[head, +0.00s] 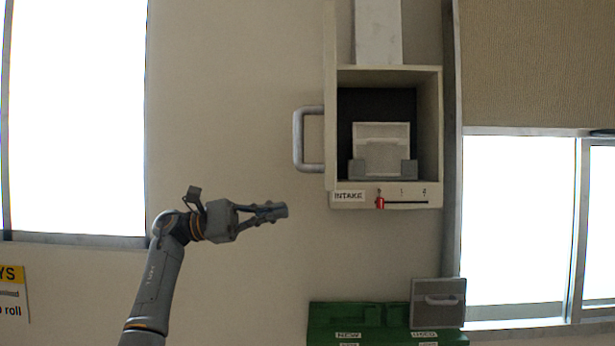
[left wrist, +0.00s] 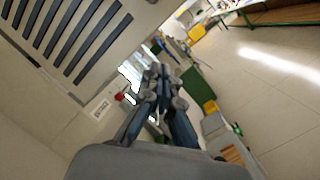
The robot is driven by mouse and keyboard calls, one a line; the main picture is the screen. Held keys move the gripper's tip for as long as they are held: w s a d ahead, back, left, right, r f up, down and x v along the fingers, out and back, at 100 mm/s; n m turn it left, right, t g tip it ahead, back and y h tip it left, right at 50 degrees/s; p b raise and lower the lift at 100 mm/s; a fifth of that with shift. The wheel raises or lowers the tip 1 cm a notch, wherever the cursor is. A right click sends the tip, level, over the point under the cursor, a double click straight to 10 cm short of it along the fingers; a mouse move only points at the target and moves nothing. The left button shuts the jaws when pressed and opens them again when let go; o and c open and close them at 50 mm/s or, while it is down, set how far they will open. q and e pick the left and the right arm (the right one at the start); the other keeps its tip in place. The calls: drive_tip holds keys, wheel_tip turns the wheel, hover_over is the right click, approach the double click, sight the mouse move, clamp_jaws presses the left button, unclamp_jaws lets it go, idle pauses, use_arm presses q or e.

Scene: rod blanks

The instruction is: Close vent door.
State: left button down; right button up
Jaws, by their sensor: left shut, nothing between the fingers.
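The vent is a beige wall box with an INTAKE label (head: 348,196) on its lower front. Its front is open, showing a dark inside with a pale block in a grey holder. The vent door (head: 330,120) stands open at the left side, seen nearly edge-on, with a grey bar handle (head: 308,140) sticking out to the left. In the left wrist view a beige panel with dark slots (left wrist: 75,35) fills the upper left. My left gripper (head: 280,211) is shut and empty, below and left of the handle, apart from it in the picture. My right gripper is not in view.
A red slider (head: 380,203) sits on the scale below the opening. A green cabinet or bin (head: 340,318) with labels and a grey handled box (head: 438,302) are lower down. Bright windows flank the wall. The wall left of the vent is bare.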

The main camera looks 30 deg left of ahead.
use_arm(q)
drive_tip(key=s+a+r+m+y, duration=0.3)
drive_tip(key=s+r+m, duration=0.3)
drive_tip(key=s, duration=0.4)
drive_tip(key=p+x, duration=0.5)
drive_tip(key=x, duration=0.9)
drive_tip(key=shift+w+d+g, duration=0.2)
drive_tip(key=shift+g, duration=0.1)
